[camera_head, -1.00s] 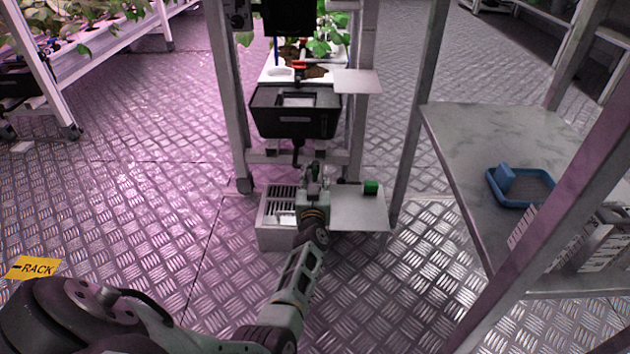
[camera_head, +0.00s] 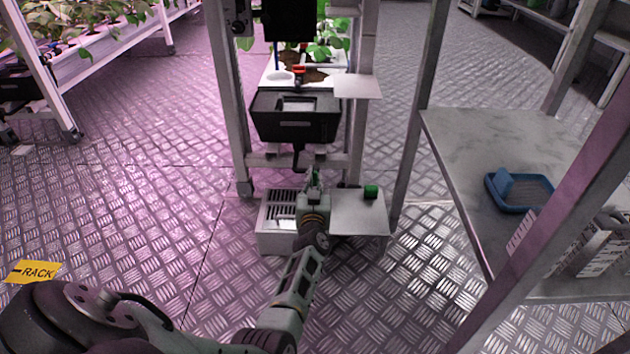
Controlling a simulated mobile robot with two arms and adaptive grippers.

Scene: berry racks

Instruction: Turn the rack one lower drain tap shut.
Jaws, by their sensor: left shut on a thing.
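The rack holds a black drain box (camera_head: 296,122) with a dark drain pipe (camera_head: 299,158) hanging below its front. My left gripper (camera_head: 314,178) is at the lower part of the rack, just below and right of that pipe, above the grated grey basin. It is shut on the lower drain tap, which is mostly hidden behind my fingers and wrist. How far the tap is turned cannot be told. My right gripper is not in view.
A grated grey basin (camera_head: 275,237) stands on the floor under the rack. A grey table (camera_head: 460,150) at right holds a blue tray (camera_head: 520,208). Rack posts stand close on both sides.

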